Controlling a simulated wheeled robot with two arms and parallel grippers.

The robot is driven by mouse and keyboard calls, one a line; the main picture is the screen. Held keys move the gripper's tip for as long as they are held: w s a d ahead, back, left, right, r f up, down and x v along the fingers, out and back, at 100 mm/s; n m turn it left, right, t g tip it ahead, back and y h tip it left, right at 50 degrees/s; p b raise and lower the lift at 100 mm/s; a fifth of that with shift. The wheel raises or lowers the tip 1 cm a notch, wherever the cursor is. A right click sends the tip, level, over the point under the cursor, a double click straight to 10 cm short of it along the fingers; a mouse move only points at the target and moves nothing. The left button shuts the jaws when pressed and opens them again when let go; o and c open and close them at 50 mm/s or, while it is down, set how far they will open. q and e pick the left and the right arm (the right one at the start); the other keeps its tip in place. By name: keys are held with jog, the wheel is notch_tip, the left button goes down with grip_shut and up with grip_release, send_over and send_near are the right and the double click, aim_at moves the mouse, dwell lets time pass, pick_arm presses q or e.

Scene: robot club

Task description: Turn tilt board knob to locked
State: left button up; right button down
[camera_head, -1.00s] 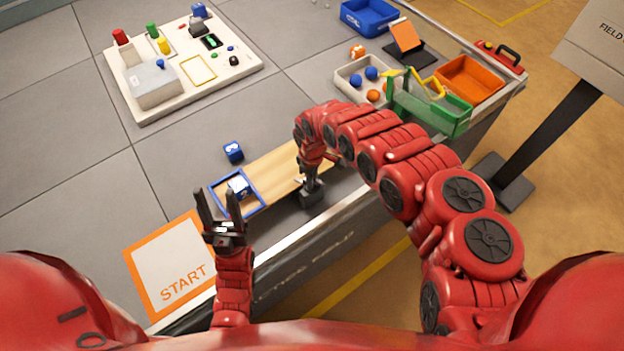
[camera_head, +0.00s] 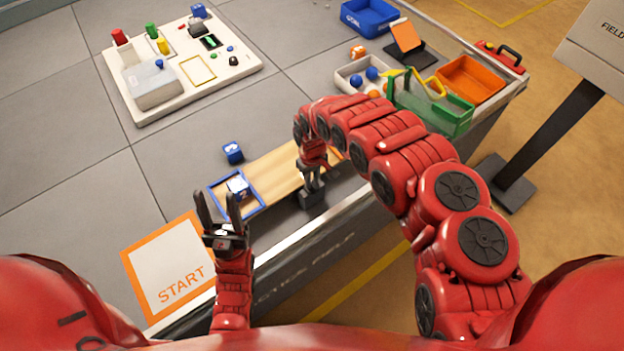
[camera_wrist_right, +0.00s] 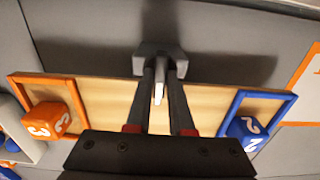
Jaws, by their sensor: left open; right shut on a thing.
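The tilt board (camera_head: 275,172) is a wooden plank with a blue-framed tray (camera_head: 250,210) at its left end in the head view. In the right wrist view, an orange-framed tray (camera_wrist_right: 42,78) is at its other end. My right gripper (camera_wrist_right: 161,72) is shut on the knob (camera_wrist_right: 160,52), a grey piece at the board's edge; a white pointer (camera_wrist_right: 158,94) shows between the fingers. The knob's dark block (camera_head: 311,197) shows below this gripper in the head view. The lock marking cannot be read. My left gripper (camera_head: 218,212) is open and empty, near the START mat.
A blue cube (camera_wrist_right: 243,127) and an orange cube (camera_wrist_right: 40,120) sit in the end trays. Another blue cube (camera_head: 233,151) lies behind the board. The START mat (camera_head: 168,262) is at the left. A beige panel (camera_head: 225,72) and several bins stand farther back.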

jog(key=c, duration=0.8)
grip_release()
jog(key=shift+r, duration=0.15)
notch_tip(320, 180, up, 8)
jog(key=shift+w+f+b, duration=0.1)
jog(key=shift+f+b, duration=0.1)
jog(key=shift+b, duration=0.2)
notch_tip(320, 180, up, 10)
jog(key=p, duration=0.9)
jog(key=shift+f, duration=0.25)
